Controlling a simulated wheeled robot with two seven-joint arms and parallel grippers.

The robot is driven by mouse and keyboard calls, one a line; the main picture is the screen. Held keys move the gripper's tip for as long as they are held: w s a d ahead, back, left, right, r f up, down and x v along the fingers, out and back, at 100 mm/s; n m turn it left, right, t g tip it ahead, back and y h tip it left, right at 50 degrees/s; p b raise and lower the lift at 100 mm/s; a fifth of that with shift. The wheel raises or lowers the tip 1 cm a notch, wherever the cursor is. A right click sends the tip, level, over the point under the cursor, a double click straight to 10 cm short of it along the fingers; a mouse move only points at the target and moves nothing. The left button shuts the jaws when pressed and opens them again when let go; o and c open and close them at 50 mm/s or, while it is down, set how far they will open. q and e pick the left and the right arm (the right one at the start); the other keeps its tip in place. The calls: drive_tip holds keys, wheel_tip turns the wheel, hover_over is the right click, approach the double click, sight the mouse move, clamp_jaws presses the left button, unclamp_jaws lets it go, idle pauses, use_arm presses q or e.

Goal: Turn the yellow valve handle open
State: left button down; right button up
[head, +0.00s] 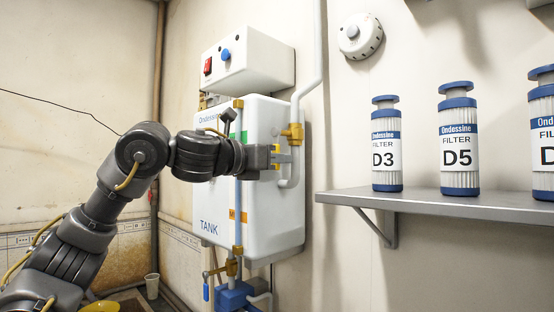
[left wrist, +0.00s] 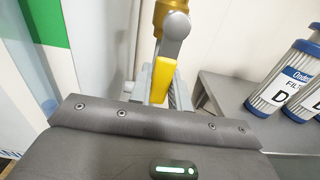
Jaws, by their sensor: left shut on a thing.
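The yellow valve handle (left wrist: 162,79) runs from a rounded grey pivot below the brass valve body in the left wrist view. In the head view the brass valve (head: 292,134) sits on the white pipe at the right side of the tank, and small yellow parts of the handle (head: 277,148) show at my fingers. My left gripper (head: 280,159) is shut on the handle, with its grey fingers (left wrist: 158,88) on either side of it. The fingers partly hide the handle. My right gripper is in neither view.
The white tank (head: 270,215) hangs on the wall behind my left gripper, below a control box (head: 248,62) with red and blue controls. A grey shelf (head: 440,201) with several filter cartridges stands at the right. A blue pump-like unit (head: 234,296) is below the tank.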

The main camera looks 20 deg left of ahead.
use_arm(q)
drive_tip(key=shift+f, duration=0.1)
drive_tip(key=c, duration=1.3)
unclamp_jaws()
drive_tip(key=b+v, duration=0.5)
drive_tip(key=v, duration=0.5)
drive_tip(key=shift+s+a, duration=0.2)
drive_tip(key=shift+s, duration=0.15)
